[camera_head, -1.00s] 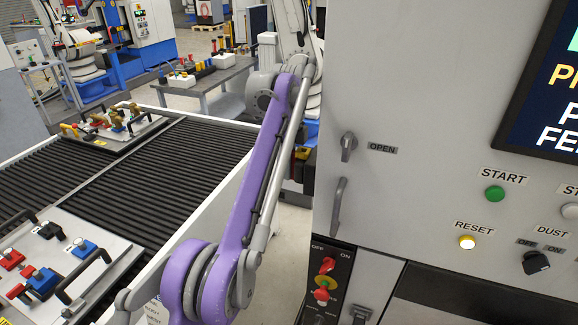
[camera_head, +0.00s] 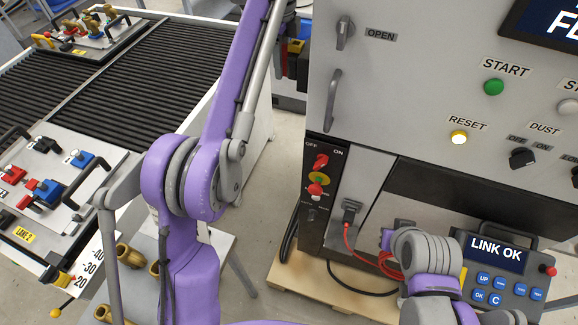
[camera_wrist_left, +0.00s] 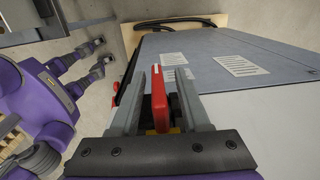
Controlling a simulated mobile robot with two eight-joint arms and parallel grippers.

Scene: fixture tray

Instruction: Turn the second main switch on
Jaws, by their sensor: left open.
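In the left wrist view a red switch handle (camera_wrist_left: 159,98) stands between the two fingers of my left gripper (camera_wrist_left: 163,80). The fingers are open, one on each side of the handle, and a yellow part shows behind it. I cannot tell whether either finger touches it. In the head view my left arm reaches up to the left side of the grey cabinet (camera_head: 420,85), and the wrist end is mostly hidden there. My right gripper does not show.
My right arm is at the lower right, near a pendant (camera_head: 500,280) reading LINK OK. A red cable (camera_head: 365,258) hangs by the cabinet. A ribbed conveyor (camera_head: 120,75) and fixture trays (camera_head: 110,170) lie on the left. Grey floor shows between conveyor and cabinet.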

